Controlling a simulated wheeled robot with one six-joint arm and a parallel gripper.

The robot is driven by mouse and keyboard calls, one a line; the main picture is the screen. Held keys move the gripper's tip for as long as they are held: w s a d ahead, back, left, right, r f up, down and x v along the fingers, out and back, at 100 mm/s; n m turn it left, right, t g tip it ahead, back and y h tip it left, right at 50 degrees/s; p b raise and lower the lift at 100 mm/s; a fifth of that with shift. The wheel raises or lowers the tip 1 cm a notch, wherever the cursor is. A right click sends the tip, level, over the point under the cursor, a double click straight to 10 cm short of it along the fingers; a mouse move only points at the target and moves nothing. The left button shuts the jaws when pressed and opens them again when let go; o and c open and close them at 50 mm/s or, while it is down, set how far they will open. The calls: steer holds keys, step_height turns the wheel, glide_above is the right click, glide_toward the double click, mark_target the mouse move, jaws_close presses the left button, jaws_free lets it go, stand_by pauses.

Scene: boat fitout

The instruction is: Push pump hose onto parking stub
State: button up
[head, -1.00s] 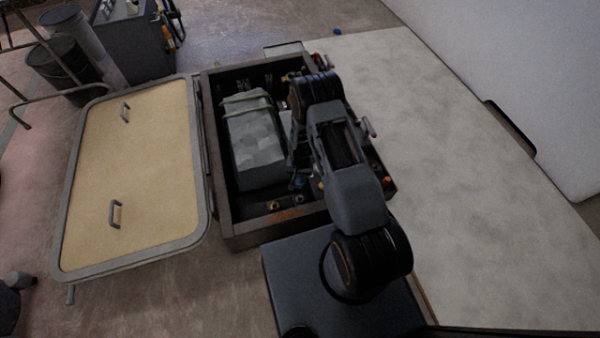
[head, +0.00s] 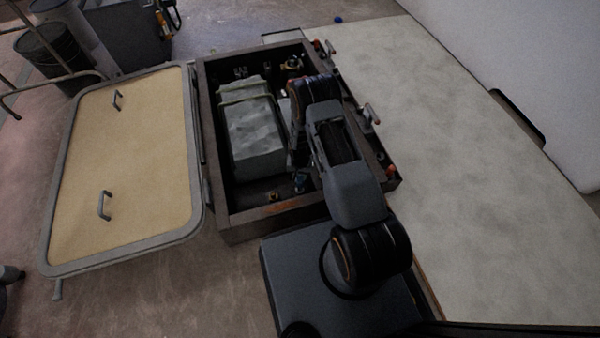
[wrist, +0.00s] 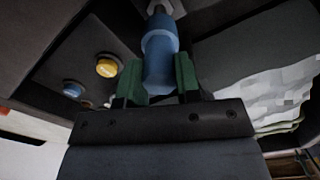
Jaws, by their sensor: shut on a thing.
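In the wrist view, the green fingers of my gripper (wrist: 160,76) are shut on a blue hose end (wrist: 160,48), one finger on each side. A grey fitting (wrist: 166,7) shows right at the hose's far end, at the top edge. I cannot tell whether the hose sits on it or only lines up with it. In the head view, my arm covers the gripper and most of the right part of the open box (head: 262,215).
A strapped grey block (head: 255,135) fills the box's left part. A tan-faced lid (head: 130,165) lies open to the left. A yellow cap (wrist: 108,66) and a blue cap (wrist: 73,89) sit left of the hose. A pale flat surface (head: 460,180) lies right of the box.

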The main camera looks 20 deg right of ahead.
mark_target(300, 180)
stand_by(0.4)
steer(key=shift+f+b, duration=2.35)
steer(key=shift+f, duration=0.65)
steer(key=o, duration=1.1)
